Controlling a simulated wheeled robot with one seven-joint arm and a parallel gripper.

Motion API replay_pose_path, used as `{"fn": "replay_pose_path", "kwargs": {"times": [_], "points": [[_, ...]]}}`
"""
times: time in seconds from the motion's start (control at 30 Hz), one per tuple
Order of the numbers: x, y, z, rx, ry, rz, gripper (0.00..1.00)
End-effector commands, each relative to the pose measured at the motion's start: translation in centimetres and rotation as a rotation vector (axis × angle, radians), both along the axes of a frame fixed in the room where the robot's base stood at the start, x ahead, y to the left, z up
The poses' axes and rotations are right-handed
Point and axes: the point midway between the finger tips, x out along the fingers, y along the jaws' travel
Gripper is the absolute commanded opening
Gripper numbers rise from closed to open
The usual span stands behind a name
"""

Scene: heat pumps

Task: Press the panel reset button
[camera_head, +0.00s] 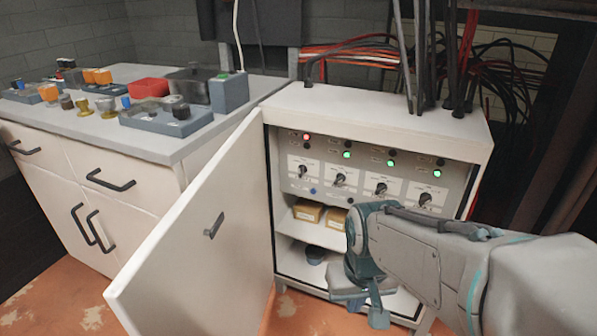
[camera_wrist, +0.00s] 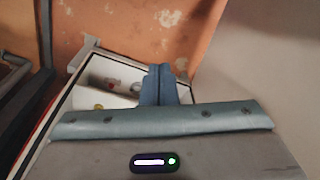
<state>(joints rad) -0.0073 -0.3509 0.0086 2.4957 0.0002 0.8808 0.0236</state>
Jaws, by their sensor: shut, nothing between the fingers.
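The control panel (camera_head: 357,178) is inside an open white cabinet (camera_head: 383,122). It has one red light (camera_head: 306,137) at the left and several green ones. A row of dark rotary switches (camera_head: 340,179) runs below them. A small blue button (camera_head: 313,190) sits low on the panel at the left; its label is too small to read, so I cannot tell if it is the reset button. My gripper (camera_head: 378,316) points down in front of the cabinet's lower part, below the panel and right of the blue button. In the wrist view my gripper (camera_wrist: 158,72) is shut and empty.
The cabinet door (camera_head: 195,240) stands open to the left. Yellow boxes (camera_head: 308,212) lie on the inner shelf. A counter (camera_head: 150,150) with several small devices is at the left. Cables (camera_head: 415,60) rise from the cabinet top. Orange floor (camera_wrist: 120,30) shows in the wrist view.

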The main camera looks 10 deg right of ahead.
Motion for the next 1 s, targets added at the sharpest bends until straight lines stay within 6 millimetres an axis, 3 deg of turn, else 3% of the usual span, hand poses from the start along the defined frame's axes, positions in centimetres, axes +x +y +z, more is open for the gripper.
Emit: {"fn": "replay_pose_path", "kwargs": {"times": [0.17, 0.47, 0.7, 1.0], "points": [[4.1, -0.3, -1.2, -0.006, -0.079, -0.117, 0.0], [14.6, 0.2, -4.5, 0.093, -0.304, -0.402, 0.0], [21.9, 1.5, -7.3, 0.291, -0.451, -0.62, 0.0], [29.4, 3.8, -10.6, 0.671, -0.555, -0.901, 0.0]]}}
